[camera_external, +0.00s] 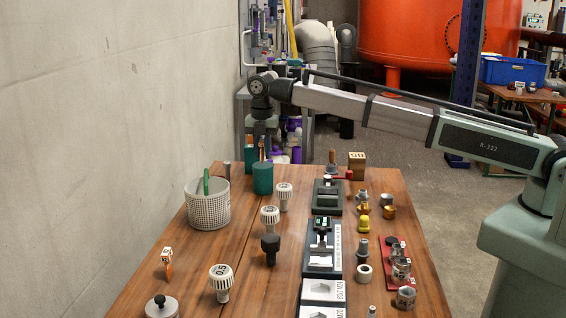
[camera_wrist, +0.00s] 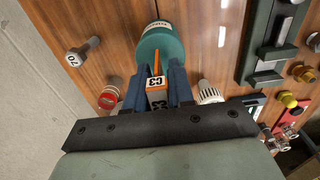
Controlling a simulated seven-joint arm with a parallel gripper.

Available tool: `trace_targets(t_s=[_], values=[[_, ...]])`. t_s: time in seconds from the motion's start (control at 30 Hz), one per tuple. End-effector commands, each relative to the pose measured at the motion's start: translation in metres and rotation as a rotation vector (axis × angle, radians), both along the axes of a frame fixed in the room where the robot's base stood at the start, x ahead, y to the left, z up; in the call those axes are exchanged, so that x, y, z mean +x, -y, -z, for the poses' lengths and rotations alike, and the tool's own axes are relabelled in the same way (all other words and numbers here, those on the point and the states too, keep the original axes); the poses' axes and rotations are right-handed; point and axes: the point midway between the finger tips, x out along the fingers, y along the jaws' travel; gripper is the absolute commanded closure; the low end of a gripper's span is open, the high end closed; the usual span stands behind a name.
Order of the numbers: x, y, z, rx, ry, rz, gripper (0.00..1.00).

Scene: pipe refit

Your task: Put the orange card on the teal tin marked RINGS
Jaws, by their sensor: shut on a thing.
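My gripper (camera_wrist: 155,88) is shut on the orange card (camera_wrist: 157,66), which has a white label reading C3. The card's orange tip overlaps the near edge of the teal tin (camera_wrist: 160,42) in the wrist view. In the external view the teal tin (camera_external: 262,180) stands upright at the far end of the table, with my gripper (camera_external: 263,154) pointing down just above it. I cannot tell whether card and tin touch. No RINGS marking is readable on the tin.
A white perforated basket (camera_external: 208,208) with a green stick stands left of the tin. White-capped knobs (camera_external: 284,193) and a black knob (camera_external: 270,246) stand nearer. Dark fixtures (camera_external: 322,250) line the middle. A small white-and-orange tagged piece (camera_external: 167,262) stands near left.

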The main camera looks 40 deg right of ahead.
Motion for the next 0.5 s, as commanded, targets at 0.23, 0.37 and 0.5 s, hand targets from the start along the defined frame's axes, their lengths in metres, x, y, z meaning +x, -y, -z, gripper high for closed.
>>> trace_targets(t_s=[0.23, 0.37, 0.5], values=[[-0.0001, 0.0001, 0.0093, 0.0, 0.0, 0.0, 1.0], [-0.0001, 0.0001, 0.0097, -0.001, -0.001, 0.0, 1.0], [-0.0002, 0.0001, 0.012, 0.0, 0.0, 0.0, 0.75]])
